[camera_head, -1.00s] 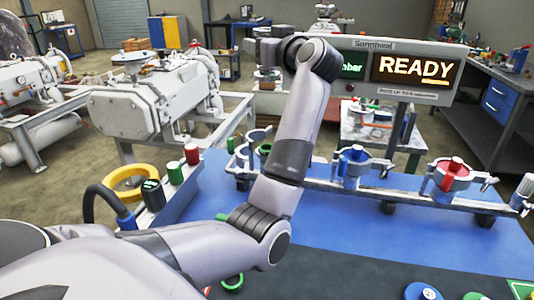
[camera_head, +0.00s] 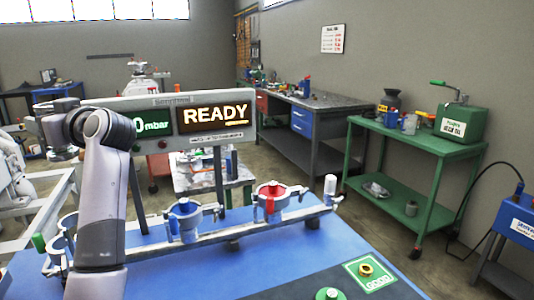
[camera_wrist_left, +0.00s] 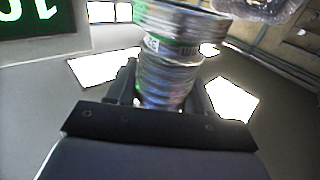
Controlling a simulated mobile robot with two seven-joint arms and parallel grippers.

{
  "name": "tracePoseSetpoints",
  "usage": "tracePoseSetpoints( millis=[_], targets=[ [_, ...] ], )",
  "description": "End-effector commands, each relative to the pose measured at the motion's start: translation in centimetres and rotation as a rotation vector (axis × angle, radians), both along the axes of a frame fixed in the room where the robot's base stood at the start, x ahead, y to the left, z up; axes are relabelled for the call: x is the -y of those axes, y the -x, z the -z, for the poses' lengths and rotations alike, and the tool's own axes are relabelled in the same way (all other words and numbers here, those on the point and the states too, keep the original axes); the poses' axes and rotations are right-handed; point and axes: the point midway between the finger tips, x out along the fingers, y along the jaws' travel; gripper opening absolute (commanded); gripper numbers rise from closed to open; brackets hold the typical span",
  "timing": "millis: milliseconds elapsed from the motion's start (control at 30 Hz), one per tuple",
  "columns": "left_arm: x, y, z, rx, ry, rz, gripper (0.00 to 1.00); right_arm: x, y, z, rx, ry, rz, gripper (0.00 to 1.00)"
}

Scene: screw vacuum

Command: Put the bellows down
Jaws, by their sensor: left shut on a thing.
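The bellows (camera_wrist_left: 168,65) is a shiny ribbed metal tube with a green band, seen in the left wrist view. My left gripper (camera_wrist_left: 163,92) is shut on its lower part, with one dark finger on each side. The bellows stands up from the fingers, and its far end is cut off by the top of the picture. In the head view my left arm rises at the left, and its dark wrist end (camera_head: 55,128) is in front of the display's left side. I cannot make out the bellows there. My right gripper is not in view.
A blue bench (camera_head: 190,270) carries a rail with ring clamps (camera_head: 275,200), one holding a red part and one a blue part. A green GOOD pad (camera_head: 385,277) with a brass-coloured ring lies at the front right. The READY display (camera_head: 215,115) stands behind the rail.

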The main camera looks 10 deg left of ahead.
Motion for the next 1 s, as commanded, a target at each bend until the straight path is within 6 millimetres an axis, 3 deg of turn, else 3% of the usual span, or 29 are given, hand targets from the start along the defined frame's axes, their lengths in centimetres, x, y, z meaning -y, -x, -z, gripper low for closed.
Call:
tracePoseSetpoints(
  millis=[167,567,767,1000],
  targets=[
    [2.2,0.2,3.1,-0.003,-0.003,0.131,0.11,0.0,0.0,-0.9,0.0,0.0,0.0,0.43],
    [10.3,1.3,11.3,-0.007,-0.004,0.542,0.11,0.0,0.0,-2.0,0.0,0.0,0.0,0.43],
    [14.6,3.1,15.8,-0.011,-0.004,0.754,0.11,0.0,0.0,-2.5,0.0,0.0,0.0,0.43],
    [20.4,7.1,21.5,-0.014,0.0,1.019,0.11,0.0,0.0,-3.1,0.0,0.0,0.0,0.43]
  ],
)
